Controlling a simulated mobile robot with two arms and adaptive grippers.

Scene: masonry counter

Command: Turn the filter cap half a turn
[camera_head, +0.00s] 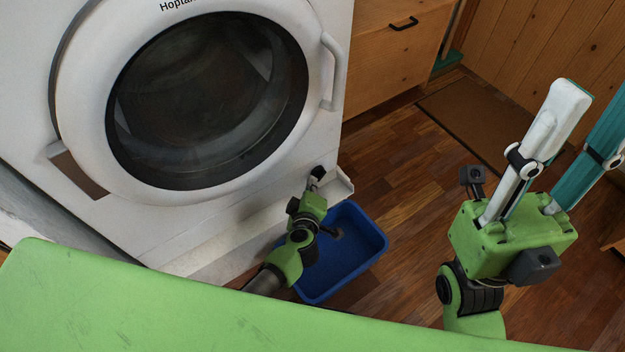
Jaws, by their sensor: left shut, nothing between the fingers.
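The white washing machine (215,225) stands at the left. A small dark part, apparently the filter cap (318,171), shows low at its right corner, by a pale open flap (341,186). My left gripper (312,182) is at this dark part, its shut fingers small and pale; whether they touch it I cannot tell. The gripper partly hides the cap, and its turn angle cannot be read. My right gripper (585,118) is raised at the right, away from the machine. Its long white and teal fingers stand apart with nothing seen between them.
A blue basin (372,235) stands on the wood floor (385,160) under my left wrist. A wooden drawer front (385,60) is right of the machine. A brown mat (465,115) lies behind. A green surface (150,300) fills the bottom edge.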

